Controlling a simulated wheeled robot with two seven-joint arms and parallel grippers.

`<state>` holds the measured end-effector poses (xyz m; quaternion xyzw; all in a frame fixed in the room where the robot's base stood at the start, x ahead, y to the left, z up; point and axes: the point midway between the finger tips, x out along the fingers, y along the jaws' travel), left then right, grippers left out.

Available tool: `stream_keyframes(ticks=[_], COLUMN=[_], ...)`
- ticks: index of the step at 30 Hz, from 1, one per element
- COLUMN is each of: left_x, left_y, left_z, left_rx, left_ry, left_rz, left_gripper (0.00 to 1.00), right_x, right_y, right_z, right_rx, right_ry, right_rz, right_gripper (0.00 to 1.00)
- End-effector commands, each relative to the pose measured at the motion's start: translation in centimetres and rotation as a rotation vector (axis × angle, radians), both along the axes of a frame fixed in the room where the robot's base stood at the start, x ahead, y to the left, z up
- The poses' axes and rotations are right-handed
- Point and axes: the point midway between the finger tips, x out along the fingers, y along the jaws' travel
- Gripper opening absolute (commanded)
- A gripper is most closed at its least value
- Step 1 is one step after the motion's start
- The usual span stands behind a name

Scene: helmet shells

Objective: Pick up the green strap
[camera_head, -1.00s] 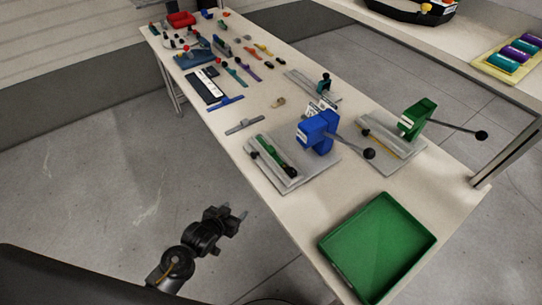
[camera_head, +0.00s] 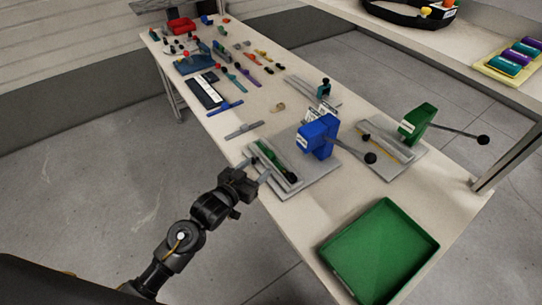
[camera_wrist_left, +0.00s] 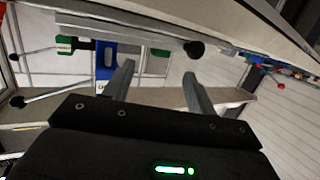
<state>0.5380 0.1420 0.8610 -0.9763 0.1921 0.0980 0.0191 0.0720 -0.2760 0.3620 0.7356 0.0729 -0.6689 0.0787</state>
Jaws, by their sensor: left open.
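My left gripper (camera_head: 264,172) is open and empty at the table's left edge, just left of the fixture. Its fingers point toward the plate and look apart from the strap. The left wrist view shows the two spread fingers (camera_wrist_left: 158,68) with nothing gripped between them. A small green patch shows beyond them there; I cannot tell whether it is the strap. My right gripper is out of view.
The blue press's lever with a black knob (camera_head: 370,158) sticks out to the right. A green press (camera_head: 416,122) stands behind it. A green tray (camera_head: 432,243) is at the near right. Small straps and parts lie on the far table (camera_head: 240,150).

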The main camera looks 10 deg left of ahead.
Motion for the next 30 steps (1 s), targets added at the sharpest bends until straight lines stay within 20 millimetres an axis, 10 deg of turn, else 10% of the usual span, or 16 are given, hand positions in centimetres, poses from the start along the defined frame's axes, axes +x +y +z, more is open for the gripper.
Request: stream_keyframes(ticks=[30], left_x=[6.2], left_y=[-2.5], left_z=[-0.9], left_rx=[0.001], left_ry=[0.0], left_rz=[0.0], left_gripper=[0.53], right_x=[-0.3], right_y=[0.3], right_z=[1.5], right_rx=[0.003], right_ry=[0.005], right_rz=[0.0], right_gripper=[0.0])
